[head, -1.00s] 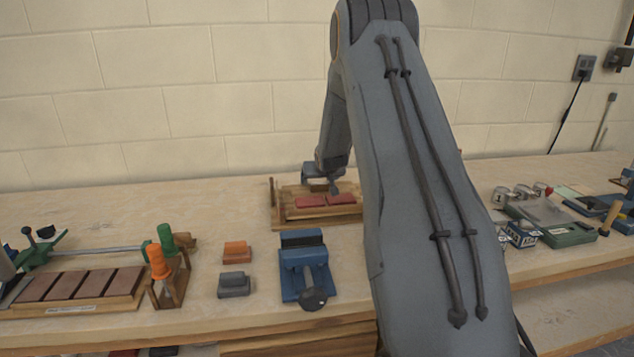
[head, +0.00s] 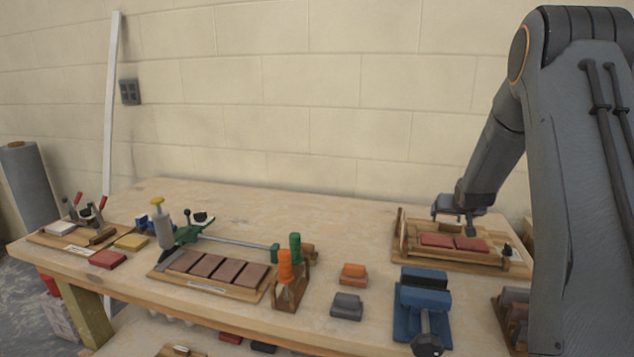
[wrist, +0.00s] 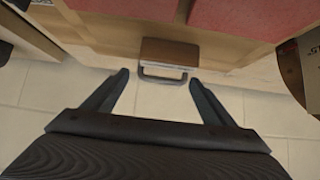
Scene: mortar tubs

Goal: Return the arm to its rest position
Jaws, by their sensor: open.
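My gripper (head: 470,220) hangs at the end of my arm over the wooden tray (head: 404,250) with two red blocks (head: 453,242) at the right of the bench. My arm comes in from the right side of the head view and hides part of the bench there.
A blue vise (head: 422,300) stands in front of the tray. An orange block (head: 353,274) and a grey block (head: 347,306) lie left of it. A rack with orange and green handles (head: 291,290) and a tray of brown tiles (head: 215,270) are further left. The back middle bench is clear.

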